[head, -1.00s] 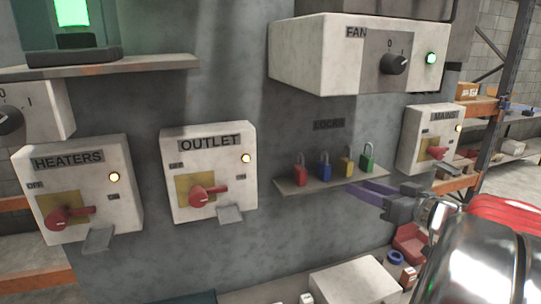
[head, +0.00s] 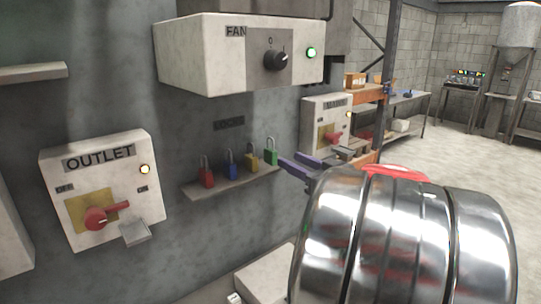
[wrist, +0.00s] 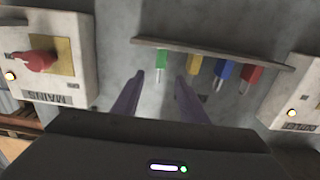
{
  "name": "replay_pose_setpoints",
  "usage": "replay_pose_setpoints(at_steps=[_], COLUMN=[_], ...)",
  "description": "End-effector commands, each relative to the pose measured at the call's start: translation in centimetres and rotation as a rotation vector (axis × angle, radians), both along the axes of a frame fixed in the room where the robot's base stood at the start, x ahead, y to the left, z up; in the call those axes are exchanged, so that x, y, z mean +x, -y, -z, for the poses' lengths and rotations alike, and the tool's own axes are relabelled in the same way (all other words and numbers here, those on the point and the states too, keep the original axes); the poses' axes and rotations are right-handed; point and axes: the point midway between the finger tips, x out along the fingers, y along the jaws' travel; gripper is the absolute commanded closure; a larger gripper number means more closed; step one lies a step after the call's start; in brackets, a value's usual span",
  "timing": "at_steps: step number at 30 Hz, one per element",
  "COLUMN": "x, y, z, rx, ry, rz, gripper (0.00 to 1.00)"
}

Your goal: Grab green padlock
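The green padlock (head: 271,157) stands at the right end of a small grey shelf (head: 212,190) on the wall, its shackle up. It also shows in the wrist view (wrist: 160,58), where the picture is upside down. My gripper (head: 289,161) has purple fingers and is open. Its fingertips are just right of the green padlock in the head view. In the wrist view (wrist: 159,78) the padlock lies ahead, in line with the gap between the fingers, and nothing is between them. I cannot tell the exact distance left.
A yellow padlock (head: 252,164), a blue padlock (head: 231,171) and a red padlock (head: 206,178) stand in a row left of the green one. The FAN box (head: 200,55) juts out above. The OUTLET box (head: 120,180) is left, the MAINS box (head: 315,125) right.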

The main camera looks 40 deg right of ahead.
Motion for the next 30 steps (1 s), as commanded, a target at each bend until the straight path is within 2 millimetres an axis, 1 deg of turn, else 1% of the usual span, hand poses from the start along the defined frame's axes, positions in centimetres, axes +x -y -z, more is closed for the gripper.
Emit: replay_pose_setpoints(at_steps=[1,6,10,13,23,26,30], x=[0.9,3.4,4.9,5.3,5.5,6.0,7.7], y=[0.0,0.3,0.5,0.5,0.6,0.6,0.7], z=[0.0,0.0,0.0,0.0,0.0,0.0,0.0], rx=[0.001,0.002,0.001,0.001,0.001,0.002,0.000], ry=[0.001,0.000,0.000,0.000,0.000,0.000,-0.001], rz=[-0.004,-0.003,-0.003,-0.001,-0.001,-0.003,-0.005], gripper=[0.61,0.61,0.61,0.61,0.61,0.61,0.61])
